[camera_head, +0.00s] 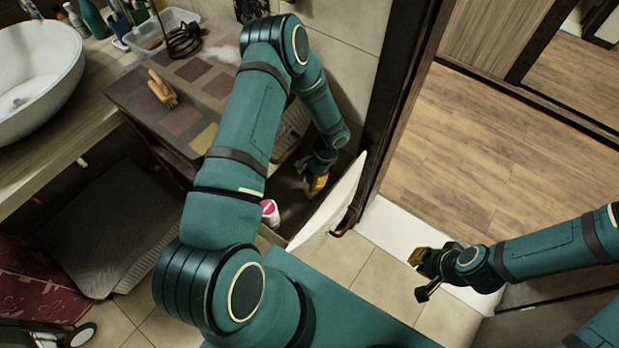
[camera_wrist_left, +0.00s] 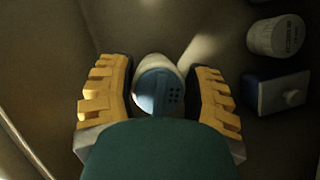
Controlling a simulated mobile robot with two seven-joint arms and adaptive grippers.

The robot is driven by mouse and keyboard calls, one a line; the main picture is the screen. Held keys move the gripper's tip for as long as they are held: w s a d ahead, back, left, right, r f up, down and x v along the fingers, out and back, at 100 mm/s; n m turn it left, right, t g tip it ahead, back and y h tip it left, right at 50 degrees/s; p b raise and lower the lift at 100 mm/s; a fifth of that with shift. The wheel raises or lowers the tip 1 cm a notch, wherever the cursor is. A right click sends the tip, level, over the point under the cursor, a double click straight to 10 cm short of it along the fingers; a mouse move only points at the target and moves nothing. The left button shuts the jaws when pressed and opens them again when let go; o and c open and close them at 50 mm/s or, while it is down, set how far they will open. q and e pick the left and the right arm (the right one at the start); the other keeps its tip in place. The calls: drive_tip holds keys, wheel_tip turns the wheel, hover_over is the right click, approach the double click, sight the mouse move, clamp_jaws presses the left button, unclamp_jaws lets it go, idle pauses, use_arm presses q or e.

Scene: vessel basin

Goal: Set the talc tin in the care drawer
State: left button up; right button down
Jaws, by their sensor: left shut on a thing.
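In the left wrist view the talc tin (camera_wrist_left: 158,88), white with a blue holed top, sits between the yellow fingers of my left gripper (camera_wrist_left: 160,95). The gripper is shut on it. In the head view my left gripper (camera_head: 317,184) is down inside the open care drawer (camera_head: 335,205), and the tin is hidden there by the arm and gripper. Whether the tin touches the drawer floor I cannot tell. My right gripper (camera_head: 424,275) is empty, its fingers apart, above the pale floor outside the drawer.
A white tub (camera_wrist_left: 276,37) and a blue-grey box (camera_wrist_left: 276,93) lie right of the tin in the drawer. A pink and white container (camera_head: 270,213) shows beside my left arm. A brush (camera_head: 162,90) lies on the patterned cabinet top (camera_head: 215,80). A dark door frame stands right of the drawer.

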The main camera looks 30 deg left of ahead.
use_arm(q)
drive_tip(key=o, duration=1.3)
drive_tip(key=shift+r, duration=0.15)
drive_tip(key=p+v, duration=0.2)
drive_tip(key=v, duration=1)
drive_tip(key=shift+d, duration=0.1)
